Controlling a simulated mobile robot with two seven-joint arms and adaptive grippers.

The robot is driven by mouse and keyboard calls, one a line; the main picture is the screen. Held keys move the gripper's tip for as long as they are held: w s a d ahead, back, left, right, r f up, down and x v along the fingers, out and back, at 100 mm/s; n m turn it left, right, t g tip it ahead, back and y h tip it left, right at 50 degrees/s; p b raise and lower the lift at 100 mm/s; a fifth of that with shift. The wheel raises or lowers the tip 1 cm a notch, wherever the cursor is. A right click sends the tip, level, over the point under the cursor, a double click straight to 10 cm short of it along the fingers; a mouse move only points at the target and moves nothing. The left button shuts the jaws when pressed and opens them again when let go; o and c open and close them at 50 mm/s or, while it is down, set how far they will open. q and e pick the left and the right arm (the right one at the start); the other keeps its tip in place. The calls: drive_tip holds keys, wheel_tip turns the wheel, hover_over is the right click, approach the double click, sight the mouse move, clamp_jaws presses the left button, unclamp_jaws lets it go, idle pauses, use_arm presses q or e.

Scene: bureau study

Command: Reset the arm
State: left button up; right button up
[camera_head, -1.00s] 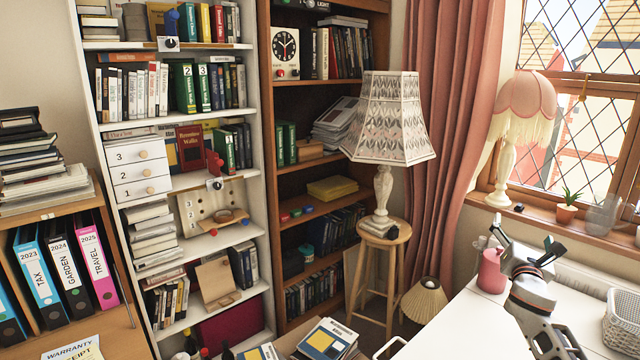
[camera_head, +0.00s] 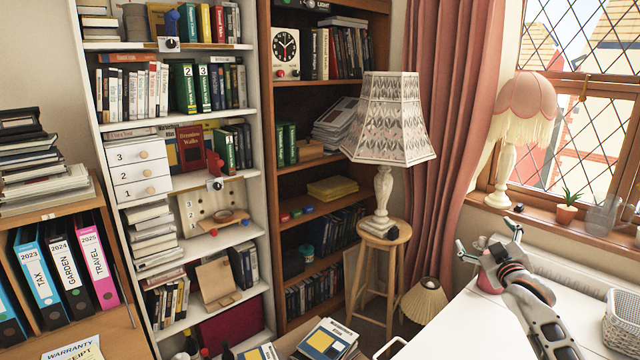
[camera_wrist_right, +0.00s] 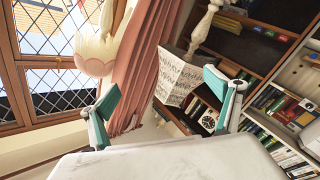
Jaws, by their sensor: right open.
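My right gripper (camera_head: 488,236) is raised over the left part of the white table at the lower right of the head view. Its two fingers are spread wide and nothing is between them. In the right wrist view the open fingers (camera_wrist_right: 165,112) show at left and right, with the curtain and lampshade far behind the gap. A pink pot (camera_head: 489,284) stands on the table behind the gripper and is mostly hidden by it. My left gripper is not in view.
A patterned lamp (camera_head: 388,120) stands on a wooden stool (camera_head: 385,237) left of the table. A pink fringed lamp (camera_head: 524,100) and a small plant (camera_head: 568,208) stand on the windowsill.

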drive_tip(key=s+a+f+g+y, duration=0.1)
drive_tip(key=s+a+f, duration=0.4)
drive_tip(key=f, duration=0.4)
drive_tip(key=s+a+f+g+y, duration=0.1)
drive_tip(key=s+a+f, duration=0.2)
drive_tip(key=s+f, duration=0.45)
drive_tip(key=s+a+f+g+y, duration=0.15)
drive_tip(key=s+a+f, duration=0.35)
drive_tip(key=f, duration=0.5)
drive_tip(key=s+a+f+g, duration=0.1)
drive_tip(key=s+a+f, duration=0.2)
drive_tip(key=s, duration=0.7)
drive_tip(key=s+a+f+g, duration=0.2)
drive_tip(key=s+f, duration=0.4)
drive_tip(key=s, duration=0.4)
drive_tip(key=s+a+f+m+g, duration=0.1)
drive_tip(key=s+a+f, duration=0.3)
drive_tip(key=s, duration=0.7)
drive_tip(key=shift+f, duration=0.15)
